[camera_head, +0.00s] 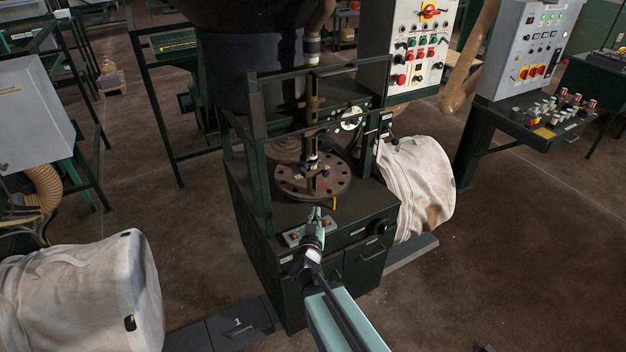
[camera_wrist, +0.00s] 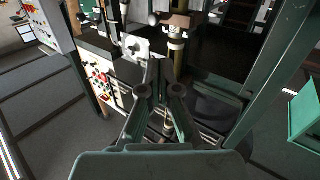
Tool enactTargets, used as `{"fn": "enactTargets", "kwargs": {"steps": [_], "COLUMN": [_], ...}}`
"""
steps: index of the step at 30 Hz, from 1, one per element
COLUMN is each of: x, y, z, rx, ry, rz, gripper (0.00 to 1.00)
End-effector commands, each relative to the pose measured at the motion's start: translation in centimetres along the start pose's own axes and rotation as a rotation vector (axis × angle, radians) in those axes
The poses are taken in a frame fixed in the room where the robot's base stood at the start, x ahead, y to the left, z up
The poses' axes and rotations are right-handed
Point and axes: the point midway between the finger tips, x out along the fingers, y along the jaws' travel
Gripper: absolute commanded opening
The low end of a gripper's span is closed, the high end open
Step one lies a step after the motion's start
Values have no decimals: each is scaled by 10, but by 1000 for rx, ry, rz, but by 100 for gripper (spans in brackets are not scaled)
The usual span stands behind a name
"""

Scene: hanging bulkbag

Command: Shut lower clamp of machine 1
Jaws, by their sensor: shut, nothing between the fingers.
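A dark green machine (camera_head: 312,250) stands in the middle of the head view, with a round drilled plate (camera_head: 290,183) on top. An upright brass-coloured post (camera_head: 313,105) rises over the plate, with a pale collar-like fitting low on it. I cannot tell for sure which part is the lower clamp or whether it is open or closed. My gripper (camera_head: 316,213) is over the front of the machine top, in front of the plate. In the wrist view its fingers (camera_wrist: 160,65) are together and empty. The post (camera_wrist: 176,52) shows beyond them, apart from the fingertips.
Dark upright frame bars (camera_head: 262,150) stand around the plate. A white control panel (camera_head: 418,45) is behind at the right. White bulk bags lie at the machine's right (camera_head: 415,185) and at the lower left (camera_head: 80,290). The floor at the right front is clear.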

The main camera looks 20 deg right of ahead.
Motion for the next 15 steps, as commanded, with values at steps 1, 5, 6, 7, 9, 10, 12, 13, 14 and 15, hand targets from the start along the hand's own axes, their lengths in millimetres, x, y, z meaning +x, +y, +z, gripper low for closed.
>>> {"fn": "enactTargets", "kwargs": {"steps": [1,5,6,7,9,10,12,13,14,15], "x": [-7,-8,-6,-5,0,2,7,10,13,16], "y": [2,5,5,5,4,5,5,5,5,5], "z": [-3,0,1,2,2,3,4,4,4,5], "rx": [23,51,52,51,50,51,50,50,50,49], "ry": [2,8,9,9,10,10,9,10,11,10], "rz": [11,27,27,27,28,28,27,27,27,27], "gripper": [0,0,0,0,0,0,0,0,0,0]}}
